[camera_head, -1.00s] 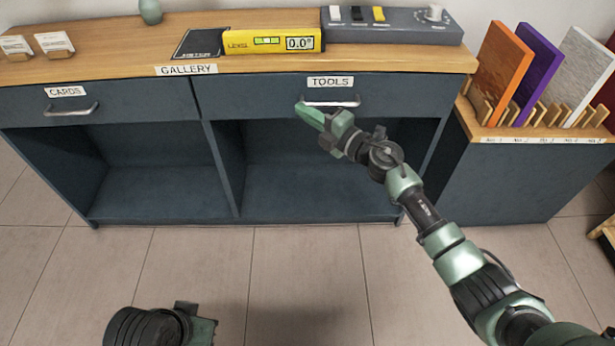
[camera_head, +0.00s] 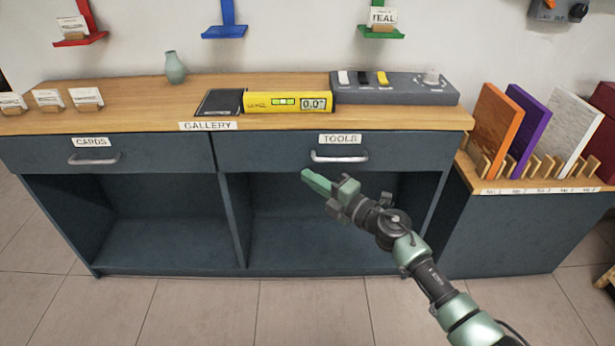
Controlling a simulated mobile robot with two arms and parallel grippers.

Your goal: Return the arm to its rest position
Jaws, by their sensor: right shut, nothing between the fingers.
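My right arm reaches in from the lower right. Its right gripper (camera_head: 318,182) is shut and empty, with green fingers pointing up and left. In the picture it lies just below the handle (camera_head: 339,157) of the drawer labelled TOOLS (camera_head: 395,150), with a small gap between them. That drawer looks closed. The drawer labelled CARDS (camera_head: 130,155) also looks closed. My left gripper is out of view.
The cabinet top (camera_head: 130,98) bears a yellow level (camera_head: 270,102), a dark pad (camera_head: 219,102), a grey switch box (camera_head: 395,90) and a green vase (camera_head: 174,67). A rack at right holds an orange panel (camera_head: 497,125) and others. Floor (camera_head: 205,310) in front is clear.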

